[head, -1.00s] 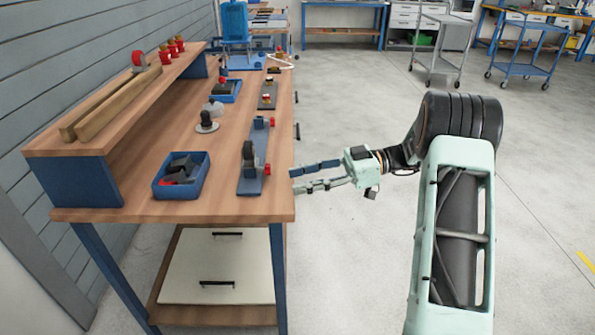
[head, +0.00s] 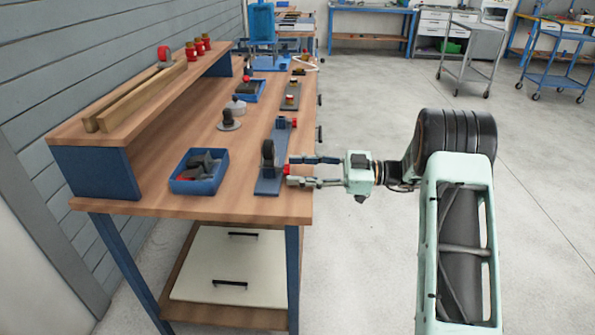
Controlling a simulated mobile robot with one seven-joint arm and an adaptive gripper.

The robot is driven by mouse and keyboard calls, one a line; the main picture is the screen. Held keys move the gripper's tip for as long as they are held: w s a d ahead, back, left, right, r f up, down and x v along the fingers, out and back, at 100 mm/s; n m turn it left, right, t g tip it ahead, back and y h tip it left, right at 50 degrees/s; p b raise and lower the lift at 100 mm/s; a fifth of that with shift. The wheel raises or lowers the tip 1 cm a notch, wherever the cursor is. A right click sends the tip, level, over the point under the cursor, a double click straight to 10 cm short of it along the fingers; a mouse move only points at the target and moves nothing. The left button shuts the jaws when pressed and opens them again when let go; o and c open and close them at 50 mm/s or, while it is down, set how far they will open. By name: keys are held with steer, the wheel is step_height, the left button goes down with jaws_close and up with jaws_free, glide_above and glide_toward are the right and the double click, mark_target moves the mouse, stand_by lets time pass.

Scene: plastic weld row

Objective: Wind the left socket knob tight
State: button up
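A blue-grey fixture plate (head: 268,186) lies along the right edge of the workbench. A dark round upright part (head: 268,152) stands near its front end, with a small red knob (head: 287,169) on its right side. Another red knob (head: 294,122) shows further back on the fixture. My gripper (head: 289,171) reaches in from the right at the bench edge. Its two fingers are spread, one on the far side and one on the near side of the front red knob. Contact between fingers and knob cannot be made out.
A blue bin (head: 201,187) with dark and red parts stands left of the fixture. Behind it is a round-based dark part (head: 229,123). A raised shelf (head: 108,136) with wooden bars runs along the wall side. The floor right of the bench is open.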

steer(key=shift+a, duration=0.3)
jaws_close()
